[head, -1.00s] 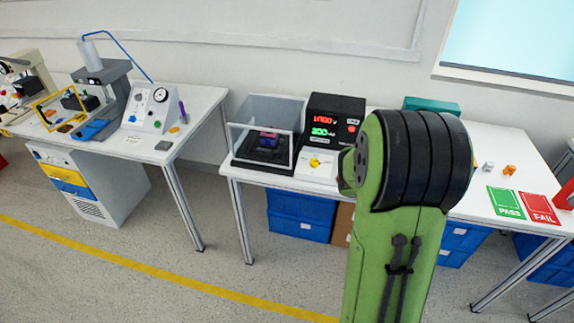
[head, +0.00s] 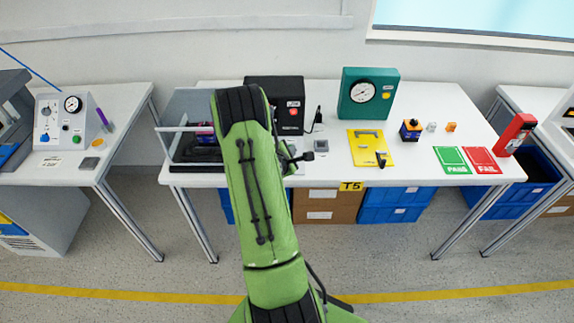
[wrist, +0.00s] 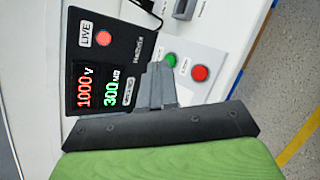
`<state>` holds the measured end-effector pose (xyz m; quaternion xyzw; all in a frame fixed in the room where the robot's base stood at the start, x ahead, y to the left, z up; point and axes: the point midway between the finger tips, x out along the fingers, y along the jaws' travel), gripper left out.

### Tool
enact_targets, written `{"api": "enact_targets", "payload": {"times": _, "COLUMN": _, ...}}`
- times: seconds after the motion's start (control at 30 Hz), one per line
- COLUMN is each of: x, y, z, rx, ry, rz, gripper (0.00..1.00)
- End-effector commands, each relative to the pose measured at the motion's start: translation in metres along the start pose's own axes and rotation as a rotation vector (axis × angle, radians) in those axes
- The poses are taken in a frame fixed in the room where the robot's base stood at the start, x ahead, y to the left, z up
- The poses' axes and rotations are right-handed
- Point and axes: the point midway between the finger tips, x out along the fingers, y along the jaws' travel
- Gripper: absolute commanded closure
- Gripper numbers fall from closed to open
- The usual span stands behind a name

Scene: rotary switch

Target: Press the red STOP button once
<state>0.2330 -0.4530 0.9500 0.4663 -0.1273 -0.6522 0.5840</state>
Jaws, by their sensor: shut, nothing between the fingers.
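The red button (wrist: 200,73) sits on a pale panel in the wrist view, right of a smaller green button (wrist: 170,60). Their small labels are too blurred to read. My gripper (wrist: 160,69) is shut and empty, its tips pointing up in the picture. In that view the fingers lie left of the red button and just below the green one; I cannot tell their height above the panel. In the head view my green arm hides both buttons and most of the panel.
A black tester (wrist: 103,62) with a lit display and a red LIVE lamp stands beside the panel. In the head view a clear-walled box (head: 180,140) is left of my arm. A teal gauge box (head: 368,92) and yellow plate (head: 371,148) are to the right.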

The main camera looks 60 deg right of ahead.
Motion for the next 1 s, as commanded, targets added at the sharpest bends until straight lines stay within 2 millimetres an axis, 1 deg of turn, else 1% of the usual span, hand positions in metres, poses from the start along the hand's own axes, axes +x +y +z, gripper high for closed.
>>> {"api": "enact_targets", "payload": {"times": 0.4, "x": 0.042, "y": -0.034, "z": -0.032, "rx": 0.002, "ry": 0.0, "rz": -0.003, "gripper": 1.0}}
{"api": "enact_targets", "payload": {"times": 0.53, "x": 0.053, "y": -0.041, "z": -0.04, "rx": 0.002, "ry": 0.0, "rz": -0.001, "gripper": 1.0}}
{"api": "enact_targets", "payload": {"times": 0.7, "x": 0.06, "y": -0.045, "z": -0.044, "rx": 0.001, "ry": 0.0, "rz": -0.001, "gripper": 1.0}}
{"api": "enact_targets", "payload": {"times": 1.0, "x": 0.06, "y": -0.044, "z": -0.044, "rx": 0.001, "ry": 0.0, "rz": -0.001, "gripper": 1.0}}
